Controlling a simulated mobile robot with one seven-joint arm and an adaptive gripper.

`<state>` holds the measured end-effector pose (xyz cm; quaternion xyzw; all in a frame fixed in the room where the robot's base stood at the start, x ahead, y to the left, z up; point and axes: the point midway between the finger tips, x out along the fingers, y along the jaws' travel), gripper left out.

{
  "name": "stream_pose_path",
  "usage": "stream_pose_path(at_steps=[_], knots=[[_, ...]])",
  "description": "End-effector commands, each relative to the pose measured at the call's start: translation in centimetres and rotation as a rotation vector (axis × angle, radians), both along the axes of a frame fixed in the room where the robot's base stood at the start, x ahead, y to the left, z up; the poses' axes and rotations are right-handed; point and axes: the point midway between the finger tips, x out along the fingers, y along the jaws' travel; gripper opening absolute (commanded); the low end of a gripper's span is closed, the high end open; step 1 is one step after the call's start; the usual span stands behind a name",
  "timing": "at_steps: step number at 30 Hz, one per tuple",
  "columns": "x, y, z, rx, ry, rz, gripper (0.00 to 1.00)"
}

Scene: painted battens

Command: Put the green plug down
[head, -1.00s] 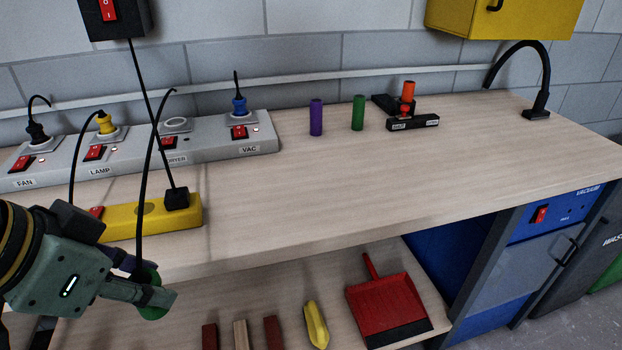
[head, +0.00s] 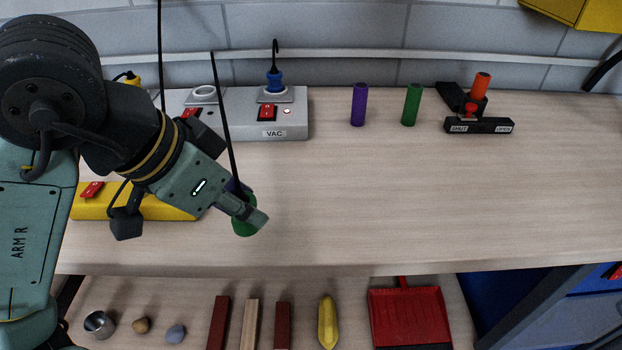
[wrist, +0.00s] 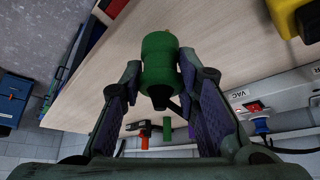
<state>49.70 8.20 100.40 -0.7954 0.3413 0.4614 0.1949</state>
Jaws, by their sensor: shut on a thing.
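The green plug (head: 244,226) is held in my gripper (head: 248,208), with its black cord running up from it. In the head view it appears over the front part of the bench top; its exact height above the wood is hard to tell. In the wrist view the green plug (wrist: 160,65) sits between the two fingers of my gripper (wrist: 160,80), which are shut on it. The bench top (head: 350,215) is bare to the right of the plug.
A grey socket strip (head: 240,124) with a blue plug (head: 274,82) stands behind. A yellow power block (head: 160,207) is to the left. Purple (head: 359,105) and green (head: 410,105) cylinders and a black shut/open device (head: 480,126) stand at the back right. A lower shelf holds several items.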

Motion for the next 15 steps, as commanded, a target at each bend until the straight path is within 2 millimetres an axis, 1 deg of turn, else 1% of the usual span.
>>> stream_pose_path(at_steps=[1, 9, 12, 15], knots=[[1.1, -1.1, 0.2, -0.002, 0.002, -0.010, 0.00], [6.6, -5.6, -0.4, 0.000, 0.003, -0.004, 0.00], [8.2, -6.9, -0.7, 0.000, 0.002, -0.002, 0.00], [9.3, -7.7, -0.9, 0.000, 0.002, -0.001, 0.00]])
